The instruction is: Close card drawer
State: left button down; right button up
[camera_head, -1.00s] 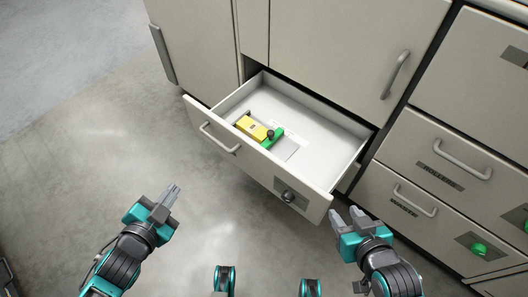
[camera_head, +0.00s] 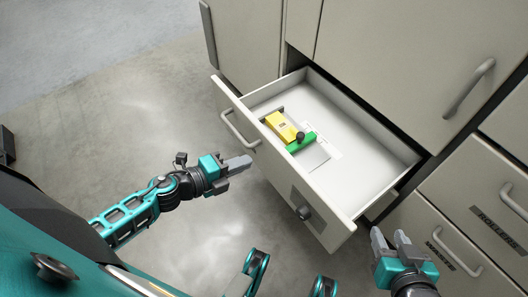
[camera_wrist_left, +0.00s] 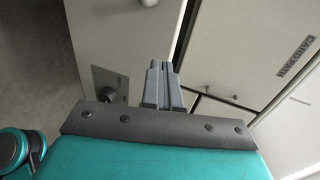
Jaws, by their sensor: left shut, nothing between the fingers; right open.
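The open drawer (camera_head: 232,93) is pulled well out of the pale cabinet. Its front has a bar handle (camera_head: 238,131) and a dark round knob (camera_head: 304,212) on a plate. A yellow block (camera_head: 280,125) and a green piece (camera_head: 302,143) with a dark ball lie inside. My left gripper (camera_head: 248,162) is shut and empty, in front of the drawer face, pointing at it; I cannot tell whether it touches. It also shows shut in the left wrist view (camera_wrist_left: 162,66). My right gripper (camera_head: 392,236) is open and empty, near the drawer's right front corner.
A closed drawer marked WASTE (camera_head: 448,250) and one marked ROLLERS (camera_head: 500,216) are at the right. Tall cabinet doors (camera_head: 400,50) stand behind the open drawer. Clear concrete floor (camera_head: 120,115) lies at the left.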

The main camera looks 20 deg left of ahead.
aim_at(274, 148)
pick_arm(q)
jog(key=x, duration=0.5)
jog(key=shift+w+d+r, duration=0.2)
jog(key=shift+w+r, duration=0.1)
jog(key=shift+w, duration=0.1)
jog(key=shift+w+d, duration=0.3)
jog(key=shift+w, duration=0.2)
pick_arm(e)
jog(key=shift+d+f, duration=0.1)
jog(key=shift+f, duration=0.1)
